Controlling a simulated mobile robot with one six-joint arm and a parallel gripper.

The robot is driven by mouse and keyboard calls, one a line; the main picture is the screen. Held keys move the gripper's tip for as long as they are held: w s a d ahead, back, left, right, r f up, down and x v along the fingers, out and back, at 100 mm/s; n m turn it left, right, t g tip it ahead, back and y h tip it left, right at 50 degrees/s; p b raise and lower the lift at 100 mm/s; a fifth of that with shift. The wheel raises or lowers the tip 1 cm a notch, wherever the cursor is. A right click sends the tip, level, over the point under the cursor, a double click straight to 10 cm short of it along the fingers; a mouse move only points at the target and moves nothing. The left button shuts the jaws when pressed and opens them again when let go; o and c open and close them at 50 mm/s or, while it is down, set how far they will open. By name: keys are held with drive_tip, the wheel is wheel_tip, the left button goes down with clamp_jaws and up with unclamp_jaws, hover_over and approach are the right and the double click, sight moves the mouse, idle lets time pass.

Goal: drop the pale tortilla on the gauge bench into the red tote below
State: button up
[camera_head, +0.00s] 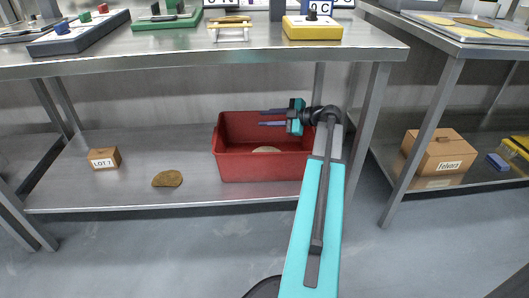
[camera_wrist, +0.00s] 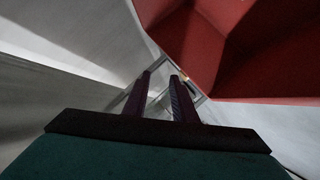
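The red tote (camera_head: 265,171) stands on the lower shelf of the bench, and its wall also fills the upper right of the wrist view (camera_wrist: 190,45). A pale round piece, which looks like the tortilla (camera_head: 266,150), lies inside the tote, partly hidden by the front wall. My gripper (camera_head: 261,118) is over the tote's upper right part, fingers pointing left, apart from the tortilla. In the wrist view the two fingers (camera_wrist: 162,75) stand apart with nothing seen between them. The gauge bench (camera_head: 180,58) is above; a tan tortilla (camera_head: 231,19) shows on a white stand there.
A brown tortilla (camera_head: 167,178) and a small LOT 1 box (camera_head: 104,159) lie on the shelf left of the tote. The bench edge and a leg (camera_head: 367,115) are close to my arm. A yellow block (camera_head: 312,28) stands on top.

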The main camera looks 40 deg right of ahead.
drive_tip(key=s+a+r+p, duration=0.2)
drive_tip(key=s+a+p, duration=0.1)
drive_tip(key=s+a, duration=0.2)
drive_tip(key=s+a+r+p, duration=0.2)
drive_tip(key=s+a+p, duration=0.1)
drive_tip(key=s+a, duration=0.2)
drive_tip(key=shift+s+r, duration=0.4)
drive_tip(key=shift+s, duration=0.75)
drive_tip(key=shift+a, duration=0.1)
drive_tip(key=shift+a, duration=0.1)
idle(0.7)
